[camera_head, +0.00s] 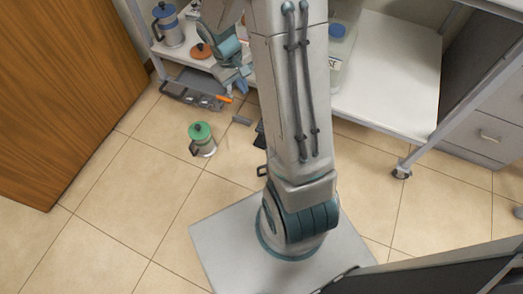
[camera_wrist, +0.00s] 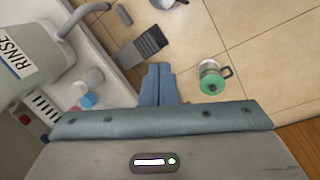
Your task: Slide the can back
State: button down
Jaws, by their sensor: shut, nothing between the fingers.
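A can with a green lid and a handle (camera_head: 202,140) stands upright on the tiled floor, left of my arm. It also shows in the wrist view (camera_wrist: 211,80), right of my fingers and apart from them. A similar can with a blue lid (camera_head: 170,28) stands on the cart's shelf at the upper left. My gripper (camera_head: 243,86) is in front of the shelf's edge, with its blue fingers (camera_wrist: 159,72) together and empty. The frames do not show which can the task means.
The white cart shelf (camera_head: 395,70) also carries an orange-lidded item (camera_head: 201,51) and a bottle marked RINSE (camera_wrist: 35,60), partly behind my arm. A wooden door (camera_head: 65,85) stands left.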

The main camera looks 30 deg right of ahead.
jog(key=w+d+f+n+g, duration=0.1)
jog(key=w+d+f, duration=0.15)
jog(key=f, duration=0.65)
jog(key=w+d+f, duration=0.1)
jog(key=w+f, duration=0.2)
jog(key=f, duration=0.6)
jog(key=shift+n+g+y, duration=0.4)
jog(key=shift+n+y, duration=0.3)
jog(key=b+x, duration=0.2)
jog(key=x, duration=0.9)
jog(key=w+a+b+x, duration=0.1)
jog(key=b+x, duration=0.1)
jog(key=x, duration=0.8)
jog(key=w+b+x, duration=0.1)
jog(key=b+x, duration=0.1)
jog(key=x, duration=0.9)
jog(key=shift+a+f, duration=0.35)
jog(key=shift+f, duration=0.3)
jog(key=shift+s+d+r, duration=0.15)
jog(key=shift+s+d, duration=0.1)
jog(key=shift+s, duration=0.35)
jog(key=shift+s+d+r, duration=0.2)
jog(key=shift+s+d, duration=0.05)
jog(key=shift+s, duration=0.3)
jog(key=shift+s+d, duration=0.25)
jog(key=shift+s, duration=0.45)
